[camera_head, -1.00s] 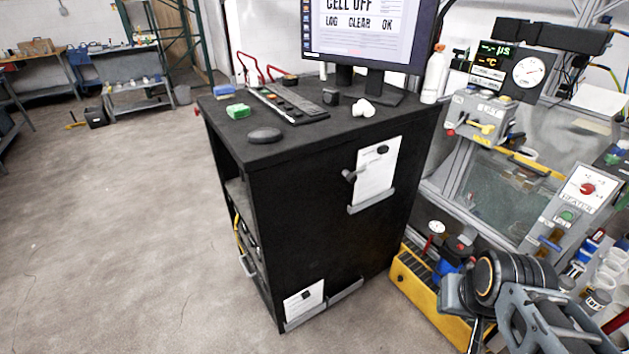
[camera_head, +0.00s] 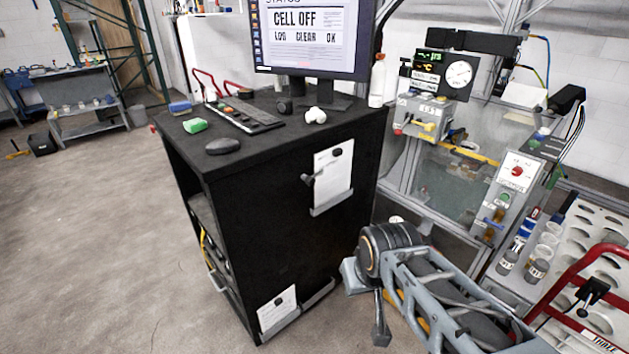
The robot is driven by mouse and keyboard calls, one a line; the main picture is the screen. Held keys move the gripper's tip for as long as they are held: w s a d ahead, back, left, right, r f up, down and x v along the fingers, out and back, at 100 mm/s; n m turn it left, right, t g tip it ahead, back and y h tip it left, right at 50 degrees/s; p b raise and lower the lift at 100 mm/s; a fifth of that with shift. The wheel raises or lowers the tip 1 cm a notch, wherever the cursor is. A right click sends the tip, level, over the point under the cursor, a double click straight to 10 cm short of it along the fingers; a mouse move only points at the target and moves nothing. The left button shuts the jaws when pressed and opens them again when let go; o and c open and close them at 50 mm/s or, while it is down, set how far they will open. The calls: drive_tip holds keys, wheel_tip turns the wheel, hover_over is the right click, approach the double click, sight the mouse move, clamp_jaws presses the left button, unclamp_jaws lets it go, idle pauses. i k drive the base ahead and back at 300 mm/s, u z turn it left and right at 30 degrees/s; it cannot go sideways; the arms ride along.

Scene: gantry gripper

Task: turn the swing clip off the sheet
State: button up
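A white sheet (camera_head: 336,182) hangs upright on the right-hand side face of a black cabinet, its lower edge at a grey ledge. A dark swing clip (camera_head: 308,180) with a small lever sits at the sheet's left edge and seems to overlap it. A round black piece (camera_head: 337,152) lies on the sheet near its top. My arm reaches in from the lower right. My gripper (camera_head: 380,332) appears at its end, low in front of the cabinet's right side, apart from the sheet and clip. Its fingers do not show clearly enough to tell their opening.
The black cabinet (camera_head: 270,215) carries a monitor (camera_head: 308,35), keyboard, green block and white bottle on top. A second sheet (camera_head: 277,308) is low on the same face. Right stand a machine with a gauge (camera_head: 459,75) and a red-handled cart (camera_head: 570,285). Open floor lies left.

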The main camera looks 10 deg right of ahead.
sight(309, 180)
drive_tip(key=z, duration=1)
drive_tip(key=i, duration=0.75)
drive_tip(key=u, duration=2.25)
